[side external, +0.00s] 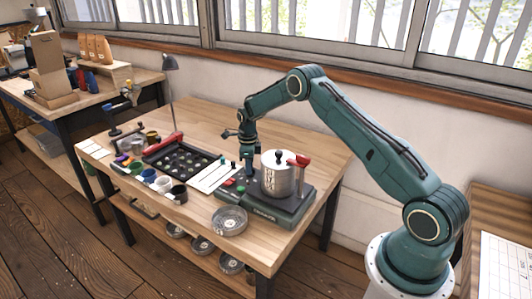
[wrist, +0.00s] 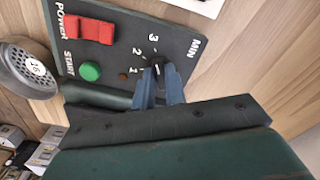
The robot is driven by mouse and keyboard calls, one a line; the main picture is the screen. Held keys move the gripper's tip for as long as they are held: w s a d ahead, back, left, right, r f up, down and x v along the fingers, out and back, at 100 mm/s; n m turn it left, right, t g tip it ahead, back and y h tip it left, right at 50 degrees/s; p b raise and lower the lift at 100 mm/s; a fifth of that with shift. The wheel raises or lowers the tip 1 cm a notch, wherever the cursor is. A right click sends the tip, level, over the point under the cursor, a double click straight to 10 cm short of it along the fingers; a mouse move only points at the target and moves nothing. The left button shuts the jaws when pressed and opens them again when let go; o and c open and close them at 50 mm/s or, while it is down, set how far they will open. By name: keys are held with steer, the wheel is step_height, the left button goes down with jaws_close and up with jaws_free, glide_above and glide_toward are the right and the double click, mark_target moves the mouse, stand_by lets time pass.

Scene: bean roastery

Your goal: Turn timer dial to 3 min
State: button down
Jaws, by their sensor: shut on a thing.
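The timer dial (wrist: 157,66) is a small dark knob with a pale mark, on the dark control panel (wrist: 125,50) in the wrist view. The numbers 1, 2 and 3 run in an arc on its left, with MIN beyond. Which number the mark points to is hard to tell. My gripper (wrist: 158,80) has its two blue fingers shut on the dial, one on each side. In the side external view my gripper (side external: 247,176) points down at the front-left part of the dark machine (side external: 262,210), and the dial is hidden there.
A red power switch (wrist: 88,29), a green start button (wrist: 90,71) and a small brown spot (wrist: 123,76) share the panel. A black tray (side external: 178,160) and cups lie to the left.

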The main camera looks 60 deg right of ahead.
steer(key=c, duration=1.4)
jaws_free()
steer(key=shift+c, duration=0.2)
steer(key=shift+r, duration=0.15)
step_height(320, 180, up, 14)
steer(key=shift+f, duration=0.2)
steer(key=shift+r, duration=0.1)
